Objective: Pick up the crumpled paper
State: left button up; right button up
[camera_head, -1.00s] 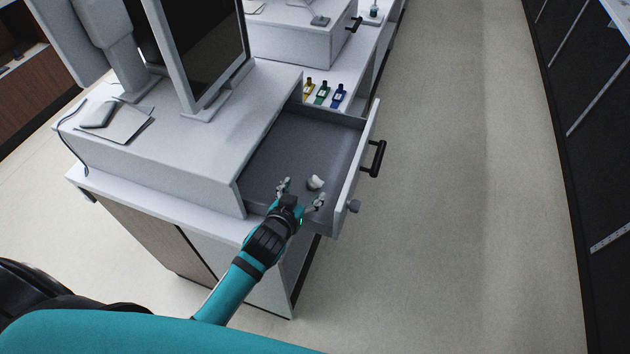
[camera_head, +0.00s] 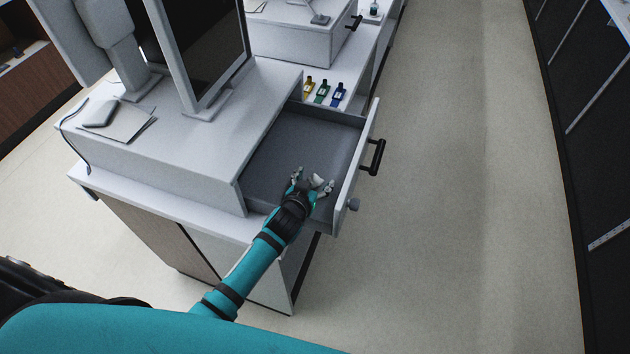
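The crumpled paper (camera_head: 318,181) is a small white lump inside the open grey drawer (camera_head: 273,160) of the till counter. My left gripper (camera_head: 312,180) reaches into the drawer from the lower left. Its fingers are spread, one on each side of the paper, and the gripper body covers part of it. I cannot tell whether a finger touches the paper. My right gripper is not in view.
The drawer front with its black handle (camera_head: 373,158) stands out to the right. A monitor (camera_head: 200,50) stands on the counter top (camera_head: 170,135). Open floor (camera_head: 450,200) lies to the right.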

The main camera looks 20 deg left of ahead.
pick_arm(q)
jog(key=c, duration=0.7)
